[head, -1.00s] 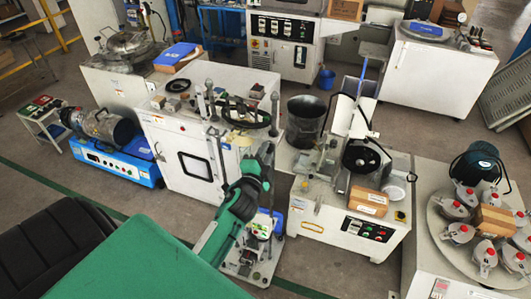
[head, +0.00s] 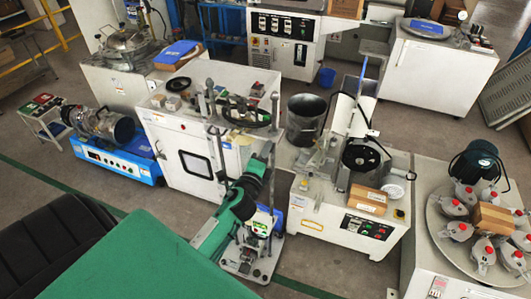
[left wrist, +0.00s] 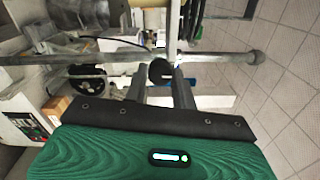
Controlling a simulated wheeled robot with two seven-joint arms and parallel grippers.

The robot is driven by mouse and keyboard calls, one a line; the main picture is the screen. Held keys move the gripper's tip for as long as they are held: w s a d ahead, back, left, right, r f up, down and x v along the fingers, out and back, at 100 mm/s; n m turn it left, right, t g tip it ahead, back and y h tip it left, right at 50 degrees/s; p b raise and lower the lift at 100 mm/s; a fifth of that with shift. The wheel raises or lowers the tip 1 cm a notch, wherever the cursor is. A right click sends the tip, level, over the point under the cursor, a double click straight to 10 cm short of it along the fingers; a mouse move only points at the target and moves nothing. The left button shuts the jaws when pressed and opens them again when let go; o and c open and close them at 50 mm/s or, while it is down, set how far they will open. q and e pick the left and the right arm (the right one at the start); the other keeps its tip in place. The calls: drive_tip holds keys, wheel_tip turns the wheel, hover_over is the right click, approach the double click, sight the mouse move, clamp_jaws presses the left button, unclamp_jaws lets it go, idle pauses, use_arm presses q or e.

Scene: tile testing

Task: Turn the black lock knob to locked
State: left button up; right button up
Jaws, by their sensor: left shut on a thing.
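The black knob (left wrist: 161,71) is round and shows in the left wrist view between the two grey fingers of my left gripper (left wrist: 162,84). The fingers are closed about its sides. A small light mark shows on the knob's right side; I cannot tell from it whether the knob is at locked. In the head view my left gripper (head: 271,152) is at the front right of the white cabinet (head: 181,130) with the dark window. The knob is too small or hidden to make out there. My right gripper is not in view.
A metal bar (left wrist: 245,58) crosses the left wrist view just behind the knob. In the head view a white machine (head: 336,218) with a black wheel stands close to the right. A small metal stand (head: 240,266) is below my arm.

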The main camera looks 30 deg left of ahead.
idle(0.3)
use_arm(q)
drive_tip(key=o, duration=1)
drive_tip(key=shift+b+v, duration=2.2)
drive_tip(key=shift+v, duration=4.7)
drive_tip(key=shift+d, duration=0.1)
